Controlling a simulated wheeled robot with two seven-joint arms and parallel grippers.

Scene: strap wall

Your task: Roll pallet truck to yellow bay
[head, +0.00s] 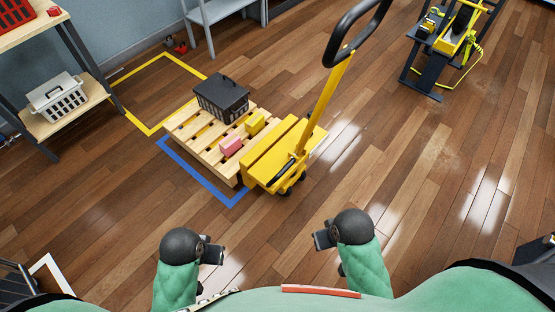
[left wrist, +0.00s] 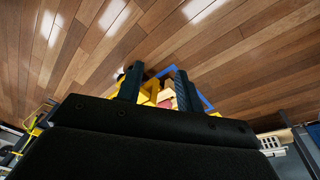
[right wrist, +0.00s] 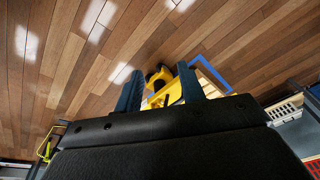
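The yellow pallet truck (head: 275,158) stands in the middle of the head view, its handle (head: 352,35) tilted up to the right with a black loop on top. A wooden pallet (head: 195,138) sits on its forks and carries a black crate (head: 221,97), a pink box (head: 231,145) and a yellow box (head: 255,123). The yellow floor outline (head: 135,120) lies behind and left of the pallet, which overlaps its near corner. My left gripper (head: 222,254) and right gripper (head: 314,237) are near my body, apart from the truck. Both wrist views show spread, empty fingers.
A blue floor outline (head: 204,179) shows partly under the pallet. A shelf (head: 75,118) with a white basket (head: 57,98) stands at left. A grey rack (head: 217,12) stands at the back. A black and yellow machine (head: 440,45) stands at back right.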

